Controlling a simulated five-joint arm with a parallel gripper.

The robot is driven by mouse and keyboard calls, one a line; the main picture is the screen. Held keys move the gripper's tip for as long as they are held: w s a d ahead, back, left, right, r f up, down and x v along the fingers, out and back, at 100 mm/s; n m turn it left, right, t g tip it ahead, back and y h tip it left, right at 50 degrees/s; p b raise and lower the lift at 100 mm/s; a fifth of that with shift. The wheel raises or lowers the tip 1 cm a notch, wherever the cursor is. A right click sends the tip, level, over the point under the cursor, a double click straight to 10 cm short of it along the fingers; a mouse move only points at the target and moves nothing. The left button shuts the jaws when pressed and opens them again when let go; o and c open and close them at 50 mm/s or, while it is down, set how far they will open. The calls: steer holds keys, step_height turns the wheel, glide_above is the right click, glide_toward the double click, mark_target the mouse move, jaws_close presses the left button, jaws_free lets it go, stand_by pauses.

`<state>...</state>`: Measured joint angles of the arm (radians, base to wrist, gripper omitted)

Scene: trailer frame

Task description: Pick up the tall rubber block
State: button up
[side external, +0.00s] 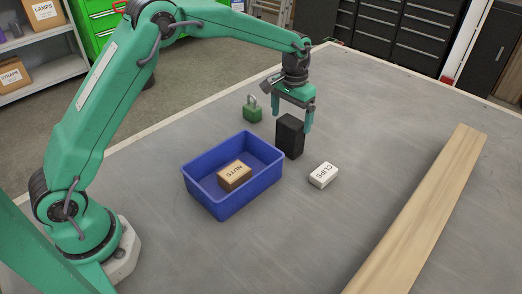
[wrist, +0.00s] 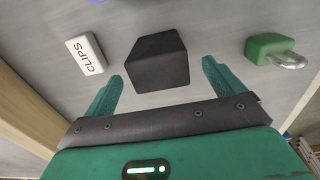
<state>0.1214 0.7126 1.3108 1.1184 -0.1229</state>
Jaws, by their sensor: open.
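The tall rubber block (side external: 289,137) is black and stands upright on the grey table, just beyond the right corner of the blue bin. My gripper (side external: 293,114) is directly over it with the fingers pointing down. In the wrist view the block (wrist: 157,62) lies between and a little ahead of the two open green fingertips (wrist: 160,80), with a gap on each side. The gripper is open and holds nothing.
A blue bin (side external: 222,207) holds a brown NUTS box (side external: 234,176). A white CLIPS box (side external: 323,175) lies right of the block, and a green padlock (side external: 252,109) stands behind it to the left. A long wooden plank (side external: 425,205) lies at right, with clear table between.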

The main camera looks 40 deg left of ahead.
mark_target(291, 130)
steer(key=shift+d+f, duration=0.1)
steer(key=shift+f, duration=2.55)
steer(key=c, duration=1.4)
steer(key=shift+r, duration=0.15)
steer(key=shift+c, duration=0.3)
